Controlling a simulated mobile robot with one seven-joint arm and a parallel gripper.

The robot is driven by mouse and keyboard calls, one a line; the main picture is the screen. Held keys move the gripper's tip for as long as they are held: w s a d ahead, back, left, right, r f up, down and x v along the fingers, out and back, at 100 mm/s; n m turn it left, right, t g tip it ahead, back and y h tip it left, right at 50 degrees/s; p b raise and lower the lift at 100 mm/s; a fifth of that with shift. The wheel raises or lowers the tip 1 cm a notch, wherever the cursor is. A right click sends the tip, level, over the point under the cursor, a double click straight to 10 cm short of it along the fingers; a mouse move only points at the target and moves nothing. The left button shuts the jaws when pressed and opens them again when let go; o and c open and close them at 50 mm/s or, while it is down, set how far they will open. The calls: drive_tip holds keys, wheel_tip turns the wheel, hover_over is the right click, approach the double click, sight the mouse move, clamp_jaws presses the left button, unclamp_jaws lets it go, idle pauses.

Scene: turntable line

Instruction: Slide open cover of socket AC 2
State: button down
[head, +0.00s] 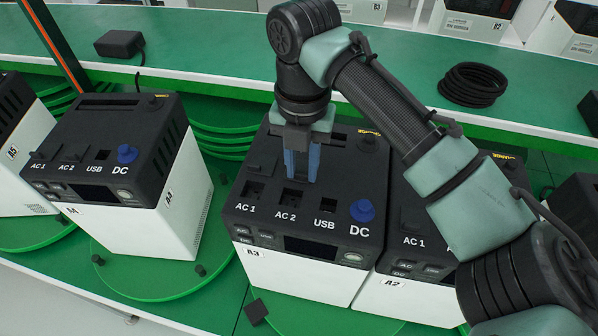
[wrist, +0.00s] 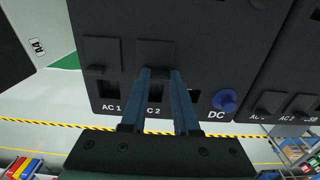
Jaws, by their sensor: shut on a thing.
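The black-topped power station A3 (head: 300,205) stands in the middle of the head view, with sockets labelled AC 1, AC 2, USB and DC. My gripper (head: 302,172) points down at its top, above the AC 2 label. Its two blue fingers are shut on the AC 2 cover (wrist: 155,54), a small dark plate near the fingertips in the wrist view. The AC 2 socket (head: 292,198) shows as a dark opening in front of the fingers. The cover itself is mostly hidden by the fingers in the head view. The AC 1 socket (head: 253,190) is uncovered, with its cover (wrist: 102,51) behind it.
A blue knob-like DC cap (head: 362,210) stands right of the USB socket. Unit A4 (head: 110,165) is to the left and unit A2 (head: 425,280) close on the right. A black cable coil (head: 472,85) lies on the green counter behind.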

sight(303, 177)
drive_tip(key=shift+w+r, duration=0.2)
drive_tip(key=c, duration=0.6)
unclamp_jaws()
drive_tip(key=shift+f, duration=0.15)
drive_tip(key=shift+c, duration=0.2)
wheel_tip(303, 177, up, 13)
drive_tip(key=b, duration=0.2)
